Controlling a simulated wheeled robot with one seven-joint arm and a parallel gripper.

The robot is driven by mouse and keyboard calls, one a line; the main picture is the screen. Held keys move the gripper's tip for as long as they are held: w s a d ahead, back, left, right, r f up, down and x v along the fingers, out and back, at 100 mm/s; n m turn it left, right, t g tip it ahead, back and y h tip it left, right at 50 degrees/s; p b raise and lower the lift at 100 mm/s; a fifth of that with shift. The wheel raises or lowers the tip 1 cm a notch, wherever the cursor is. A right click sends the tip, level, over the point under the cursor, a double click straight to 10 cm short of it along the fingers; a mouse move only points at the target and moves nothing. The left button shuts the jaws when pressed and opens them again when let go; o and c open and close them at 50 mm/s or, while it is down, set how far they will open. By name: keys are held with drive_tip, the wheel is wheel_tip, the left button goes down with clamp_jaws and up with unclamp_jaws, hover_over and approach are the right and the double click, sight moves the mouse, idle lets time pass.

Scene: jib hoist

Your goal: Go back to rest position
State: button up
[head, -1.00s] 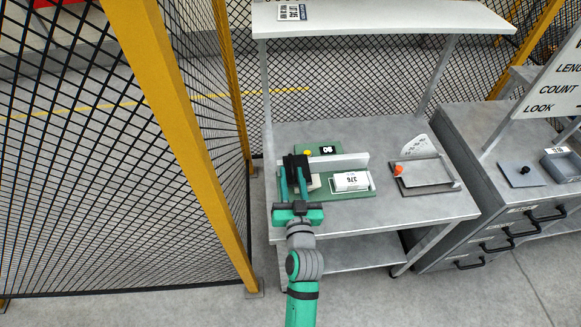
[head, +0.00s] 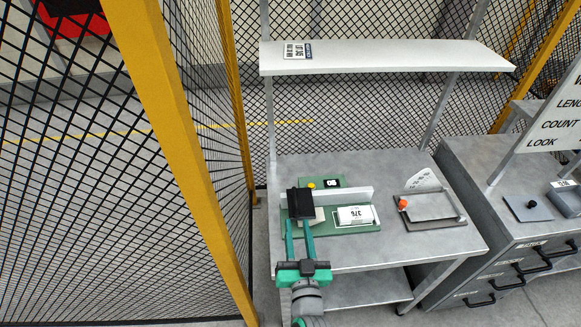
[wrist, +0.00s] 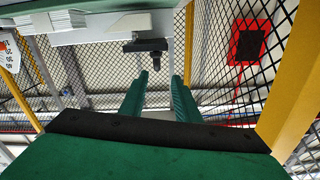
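My gripper (head: 301,224) is in front of the green fixture board (head: 352,230) on the grey workbench. Its two long teal fingers are apart, with nothing between them in the wrist view (wrist: 160,78). A black block (head: 300,203) stands at the left of the board, just past the fingertips. A dark part with a knob (wrist: 147,46) shows beyond the fingers in the wrist view; I take it for the same block. A white box labelled 376 (head: 355,216) lies on the board, before a pale upright bar (head: 345,194). Whether the fingertips touch the block is unclear.
A grey plate with an orange knob (head: 403,203) lies on the bench's right. A white shelf (head: 390,55) spans above the bench. A yellow post (head: 165,120) and black mesh fence stand close on the left. A drawer cabinet (head: 510,250) stands to the right.

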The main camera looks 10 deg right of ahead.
drive_tip(key=s+a+f+g, duration=0.1)
drive_tip(key=s+a+f, duration=0.1)
drive_tip(key=s, duration=0.8)
drive_tip(key=s+a+f+n, duration=0.1)
drive_tip(key=s+a+f, duration=0.1)
drive_tip(key=s, duration=0.9)
drive_tip(key=s+a+f+n+g, duration=0.1)
drive_tip(key=s+a+f, duration=0.1)
drive_tip(key=s, duration=0.9)
drive_tip(key=shift+s+a+g, duration=0.15)
drive_tip(key=shift+s+g, duration=0.05)
drive_tip(key=shift+g, duration=0.1)
drive_tip(key=shift+w, duration=0.1)
